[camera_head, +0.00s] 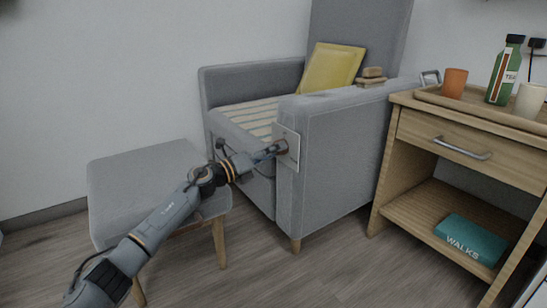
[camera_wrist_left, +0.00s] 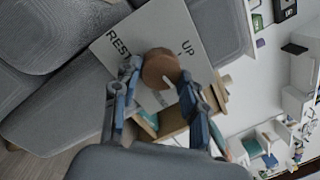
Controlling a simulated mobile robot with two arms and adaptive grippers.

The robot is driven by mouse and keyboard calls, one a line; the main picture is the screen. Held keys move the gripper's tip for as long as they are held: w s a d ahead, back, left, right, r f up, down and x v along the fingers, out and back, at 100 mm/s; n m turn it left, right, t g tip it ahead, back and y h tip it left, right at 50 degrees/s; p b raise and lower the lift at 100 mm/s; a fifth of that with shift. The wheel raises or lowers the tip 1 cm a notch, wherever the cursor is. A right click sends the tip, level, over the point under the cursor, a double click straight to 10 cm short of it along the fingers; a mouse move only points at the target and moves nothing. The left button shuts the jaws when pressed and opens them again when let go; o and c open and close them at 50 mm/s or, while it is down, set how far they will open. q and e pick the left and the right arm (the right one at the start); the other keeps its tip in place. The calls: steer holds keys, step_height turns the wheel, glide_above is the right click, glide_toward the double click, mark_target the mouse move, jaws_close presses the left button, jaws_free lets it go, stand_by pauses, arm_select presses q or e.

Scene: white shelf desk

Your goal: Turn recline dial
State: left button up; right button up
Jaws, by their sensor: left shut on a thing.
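The recline dial (camera_wrist_left: 160,68) is a round brown wooden knob on a pale plate (camera_wrist_left: 112,50) lettered "REST" and "UP". The plate (camera_head: 291,146) is on the front of the grey armchair's (camera_head: 320,150) near arm. My left gripper (camera_head: 280,148) reaches the dial from the left. In the left wrist view, its two fingers (camera_wrist_left: 158,80) stand on either side of the dial and are shut on it. In the head view, the gripper hides most of the dial. My right gripper is in neither view.
A grey footstool (camera_head: 150,170) stands left of the armchair. A wooden side table (camera_head: 400,125) stands at right, with a tray, cups and a green bottle (camera_head: 504,70) on top and a teal "WALKS" box (camera_head: 470,240) on its lower shelf. The floor in front is clear.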

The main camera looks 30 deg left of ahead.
arm_select(q)
steer(key=shift+w+a+r+m+g+b, duration=0.15)
steer(key=shift+m+g+b, duration=0.55)
steer(key=shift+m, duration=4.7)
steer(key=shift+s+a+r+m+g+b, duration=0.1)
steer(key=shift+m+b, duration=1.15)
steer(key=shift+m, duration=4.15)
steer(key=shift+w+a+r+m+g+b, duration=0.15)
steer(key=shift+m+g+b, duration=0.55)
steer(key=shift+m, duration=4.7)
steer(key=shift+t+b, duration=0.3)
steer(key=o, duration=1.2)
steer(key=shift+d, duration=0.1)
steer(key=shift+c, duration=0.2)
